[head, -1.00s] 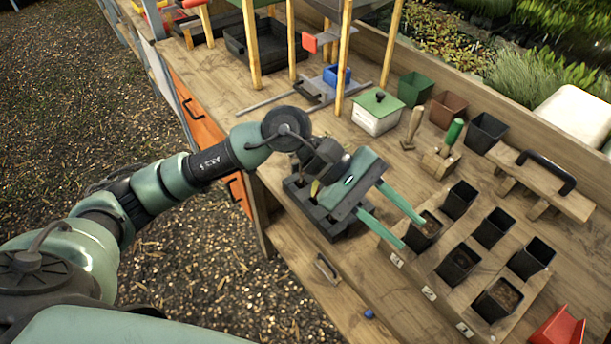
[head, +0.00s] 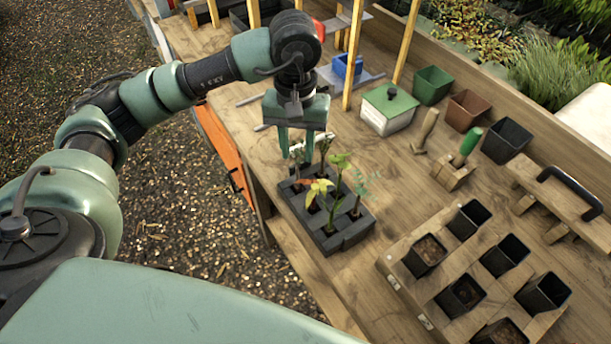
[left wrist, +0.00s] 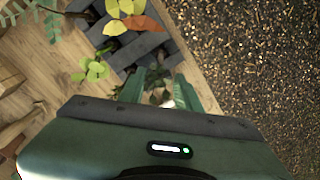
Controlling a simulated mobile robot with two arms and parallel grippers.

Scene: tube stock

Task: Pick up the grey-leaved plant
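The grey-leaved plant (head: 297,150) shows as a small pale patch at the back left of a dark plug tray (head: 330,243). In the left wrist view a pale patch of it (left wrist: 159,97) lies between my fingers, mostly hidden by the gripper body. My left gripper (head: 296,146) points down over that end of the tray. Its two green fingers are apart, one on each side of the pale leaves; I cannot see them touching the plant. The gripper also shows in the left wrist view (left wrist: 158,90). My right gripper is out of view.
Close by in the tray stand a yellow-leaved plant (head: 318,191), a green-leaved one (head: 341,161) and a feathery blue-green one (head: 364,185). A white box with a green lid (head: 388,110) and a wooden post (head: 354,55) stand behind. Black pots (head: 425,256) fill a rack at right.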

